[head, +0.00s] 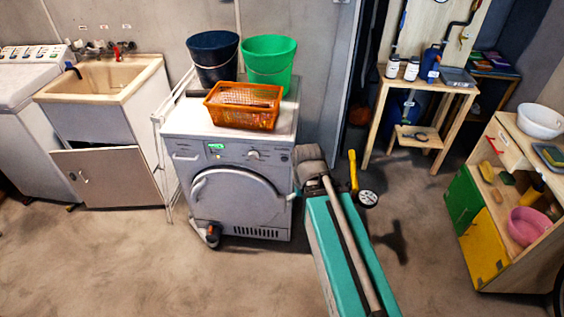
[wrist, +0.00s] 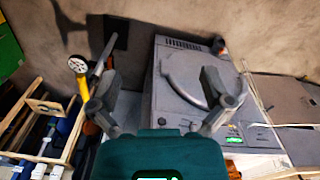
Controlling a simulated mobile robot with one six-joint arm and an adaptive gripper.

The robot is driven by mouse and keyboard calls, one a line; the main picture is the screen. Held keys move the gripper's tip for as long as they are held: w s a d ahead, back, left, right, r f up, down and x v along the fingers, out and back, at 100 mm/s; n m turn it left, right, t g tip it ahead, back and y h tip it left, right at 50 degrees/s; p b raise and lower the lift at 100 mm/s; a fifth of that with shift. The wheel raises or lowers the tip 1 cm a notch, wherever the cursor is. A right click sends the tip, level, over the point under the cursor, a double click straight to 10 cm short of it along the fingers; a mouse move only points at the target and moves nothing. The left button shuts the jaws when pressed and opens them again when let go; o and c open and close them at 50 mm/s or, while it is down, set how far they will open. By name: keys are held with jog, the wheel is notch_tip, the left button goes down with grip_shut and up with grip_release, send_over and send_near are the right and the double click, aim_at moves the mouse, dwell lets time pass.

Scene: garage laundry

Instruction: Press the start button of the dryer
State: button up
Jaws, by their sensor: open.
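The grey dryer (head: 240,190) stands against the back wall, its round door shut. Its panel has a lit green display (head: 215,146) and a round knob (head: 253,155); I cannot pick out the start button for sure. In the wrist view the dryer (wrist: 180,110) appears turned over, with the green display (wrist: 234,140) at lower right. My gripper (wrist: 164,75) is open and empty, its two fingers spread in front of the dryer's view. In the head view my arm reaches up to the dryer's right front; the jaws are not clear there.
An orange basket (head: 243,106), a dark bucket (head: 213,58) and a green bucket (head: 268,62) stand on the dryer. A white rack (head: 166,150) is at its left. A yellow-handled wheeled tool (head: 354,172) stands at right. The floor (head: 130,260) in front is mostly clear.

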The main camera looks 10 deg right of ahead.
grip_shut()
jog(key=shift+d, duration=0.1)
dwell(1.3)
